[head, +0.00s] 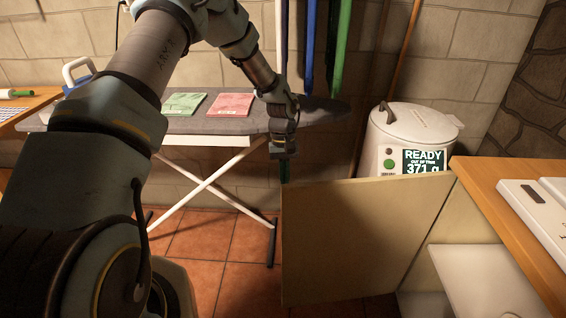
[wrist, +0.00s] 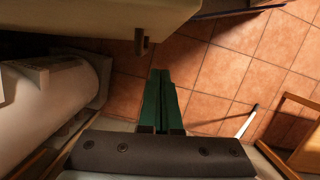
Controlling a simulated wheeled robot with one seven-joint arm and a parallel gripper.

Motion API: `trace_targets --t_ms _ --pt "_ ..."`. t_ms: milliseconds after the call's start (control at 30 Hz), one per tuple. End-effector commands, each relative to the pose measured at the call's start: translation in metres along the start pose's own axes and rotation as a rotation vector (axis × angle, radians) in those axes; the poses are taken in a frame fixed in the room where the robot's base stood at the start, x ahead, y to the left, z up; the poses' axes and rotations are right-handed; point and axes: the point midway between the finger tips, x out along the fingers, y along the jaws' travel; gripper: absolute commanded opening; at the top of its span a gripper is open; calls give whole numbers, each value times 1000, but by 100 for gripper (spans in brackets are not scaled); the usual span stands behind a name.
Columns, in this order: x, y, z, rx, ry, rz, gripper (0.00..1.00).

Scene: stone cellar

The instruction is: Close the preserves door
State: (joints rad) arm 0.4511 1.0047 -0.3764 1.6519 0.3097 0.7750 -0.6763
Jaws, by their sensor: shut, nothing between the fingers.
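The preserves door (head: 365,235), a plain cream panel, stands wide open from the cabinet (head: 470,185) on the right, its inner face towards the head camera. In the wrist view the door (wrist: 85,18) crosses the upper left, with a dark handle (wrist: 140,40) on its outer face. My gripper (head: 285,176) points down at the door's free-edge corner, on the far, handle side. Its green fingers (wrist: 160,78) are together and empty, with the handle ahead of them. The door may hide the fingertips in the head view; I cannot tell whether they touch it.
A white bin (head: 410,125) with a "READY" display stands behind the door. An ironing board (head: 235,122) with green and pink packets is at the back left. The tiled floor (wrist: 220,75) beyond the handle is clear. A white shelf (head: 485,280) shows inside the cabinet.

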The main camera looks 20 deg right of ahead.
Motion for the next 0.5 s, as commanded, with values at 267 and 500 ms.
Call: trace_targets --t_ms 267,500 --pt "15 0 31 2 -1 -1 0" --pt "20 0 39 1 0 0 0"
